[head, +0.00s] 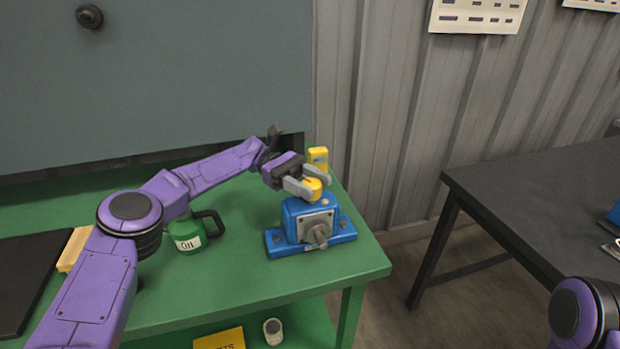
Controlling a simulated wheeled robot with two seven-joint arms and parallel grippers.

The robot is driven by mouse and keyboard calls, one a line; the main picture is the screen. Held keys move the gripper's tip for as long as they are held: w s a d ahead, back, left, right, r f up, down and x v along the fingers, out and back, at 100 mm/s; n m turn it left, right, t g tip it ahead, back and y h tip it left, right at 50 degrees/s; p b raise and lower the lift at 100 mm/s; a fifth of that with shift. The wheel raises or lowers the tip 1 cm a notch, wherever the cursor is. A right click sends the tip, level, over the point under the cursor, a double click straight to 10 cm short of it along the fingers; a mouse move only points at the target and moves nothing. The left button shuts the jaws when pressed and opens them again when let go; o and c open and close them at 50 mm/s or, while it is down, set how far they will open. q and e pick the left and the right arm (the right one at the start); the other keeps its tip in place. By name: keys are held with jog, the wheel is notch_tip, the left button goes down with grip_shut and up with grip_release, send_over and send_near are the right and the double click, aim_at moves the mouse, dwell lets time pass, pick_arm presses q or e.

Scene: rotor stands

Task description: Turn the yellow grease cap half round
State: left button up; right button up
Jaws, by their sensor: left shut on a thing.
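The yellow grease cap (312,188) sits on top of a blue bearing block (294,222) with a grey shaft end in front. The block stands near the right edge of the green table. My left gripper (310,186) reaches in from the left and is shut on the yellow cap, its grey fingers on either side of it. The fingers hide part of the cap. My right gripper is out of view; only a piece of my right arm shows at the lower right.
A green oil can (187,236) stands left of the block, under my left arm. A yellow object (318,156) stands just behind the gripper. A black mat (28,280) lies at the left. A dark table (540,190) stands at the right across a gap.

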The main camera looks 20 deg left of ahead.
pick_arm(q)
jog(key=shift+f+m+g+y+b, duration=0.25)
jog(key=shift+m+g+y+b, duration=0.25)
jog(key=shift+m+g, duration=0.55)
jog(key=o, duration=1)
jog(key=shift+d+r, duration=0.1)
jog(key=shift+c, duration=0.2)
